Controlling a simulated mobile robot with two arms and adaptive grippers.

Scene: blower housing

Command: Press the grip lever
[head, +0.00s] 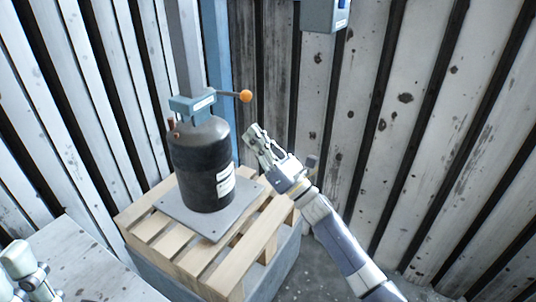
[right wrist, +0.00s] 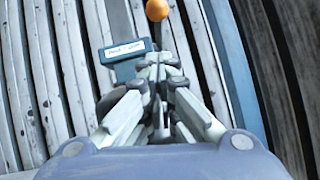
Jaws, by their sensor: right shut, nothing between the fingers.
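The grip lever (head: 228,94) is a thin dark rod with an orange ball at its end. It sticks out to the right from a blue-grey labelled block (head: 192,106) above a black cylindrical housing (head: 202,165). In the right wrist view the orange ball of the lever (right wrist: 157,10) is at the top edge, and the labelled block (right wrist: 124,58) is left of the fingers. My right gripper (head: 252,133) is shut and empty, below the ball in the head view and apart from it. My left gripper is out of view; only pale left arm parts show at lower left.
The housing stands on a grey plate (head: 170,205) on a wooden pallet (head: 262,235). A grey post (head: 186,45) rises behind it. A grey-blue box (head: 322,15) hangs on the slatted wall. Open air lies between my right gripper and the lever.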

